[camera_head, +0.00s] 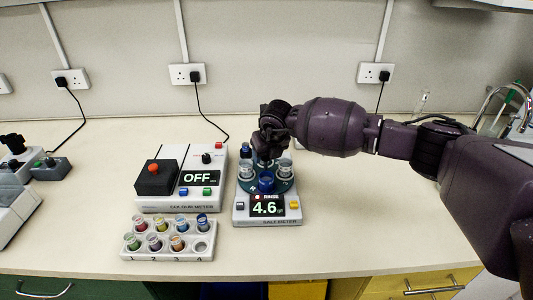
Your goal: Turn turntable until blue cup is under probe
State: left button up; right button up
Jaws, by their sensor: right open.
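The round dark turntable (284,187) sits on top of the salt meter (240,213), whose display reads RINSE 4.6. A blue cup (266,184) stands at the front of the turntable, just behind the display. Pale clear cups stand at its left (246,170) and right (286,168). My right gripper (267,158) is open over the rear and middle of the turntable, pointing down; I cannot tell whether it touches anything. The probe cannot be made out, as my gripper and wrist cover that area. My left gripper is not in view.
A colour meter (160,204) reading OFF stands left of the salt meter. A white rack (150,252) with several coloured vials is in front of it. Other devices (20,180) stand at the far left. The bench (350,230) is clear to the right, beneath my right arm.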

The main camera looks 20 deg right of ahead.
jog(key=shift+f, duration=0.1)
jog(key=shift+c, duration=0.6)
grip_shut()
